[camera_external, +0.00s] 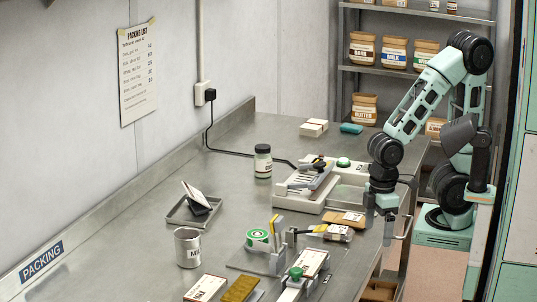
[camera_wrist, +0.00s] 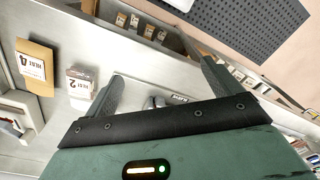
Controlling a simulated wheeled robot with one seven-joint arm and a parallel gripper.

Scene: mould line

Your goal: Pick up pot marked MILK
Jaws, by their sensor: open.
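The pot marked MILK (camera_external: 188,248) is a grey metal cup with dark lettering, only partly readable as "MIL". It stands upright on the steel bench (camera_external: 150,262) at the lower left in the external view. I cannot make it out in the wrist view. My gripper (camera_external: 396,236) hangs at the bench's right side, well to the right of the pot. In the wrist view my gripper (camera_wrist: 162,78) has its two fingers wide apart, with nothing held between them.
A green tape dispenser (camera_external: 258,239) and labelled packets (camera_external: 343,219) lie between pot and gripper. A tray (camera_external: 194,211) sits behind the pot. A jar (camera_external: 263,161) and sealing machine (camera_external: 305,188) stand farther back. A brown packet (camera_wrist: 35,60) shows in the wrist view.

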